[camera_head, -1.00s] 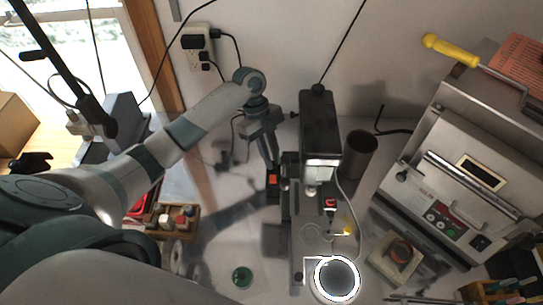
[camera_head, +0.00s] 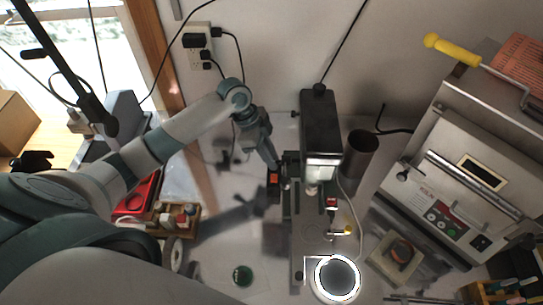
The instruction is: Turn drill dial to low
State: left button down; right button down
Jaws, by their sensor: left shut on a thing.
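The drill (camera_head: 320,125) is a black bench drill press with a lit work area, standing at the middle of the bench. A small black box with an orange-red face (camera_head: 273,178) is on its left side. My left gripper (camera_head: 279,175) reaches in from the upper left, its tips at the drill's left side close to this box. It is shut on a small part there, which I take to be the drill dial; the fingers and the drill body hide the dial, so its setting cannot be read. My right gripper is not in view.
A dark cylinder (camera_head: 361,154) stands right of the drill. A large grey machine (camera_head: 450,190) with a yellow-handled lever fills the right. A bright round ring lamp (camera_head: 337,279) is in front. A small wooden tray (camera_head: 172,219) of bottles lies left; the bench between it and the drill is mostly clear.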

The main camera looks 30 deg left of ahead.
pick_arm(q)
jog(key=n+t, duration=0.1)
jog(key=n, duration=0.2)
jog(key=n+t+y, duration=0.1)
jog(key=n, duration=0.2)
jog(key=shift+s+d+r+n, duration=0.1)
jog(key=shift+s+d+n, duration=0.1)
jog(key=shift+n, duration=0.1)
jog(key=shift+s+n+t+y, duration=0.1)
jog(key=shift+n+t+y, duration=0.5)
jog(key=shift+n, duration=1.2)
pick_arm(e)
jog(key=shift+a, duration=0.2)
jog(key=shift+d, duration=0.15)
pick_arm(q)
jog(key=c, duration=1.7)
grip_release()
jog(key=shift+o, duration=0.2)
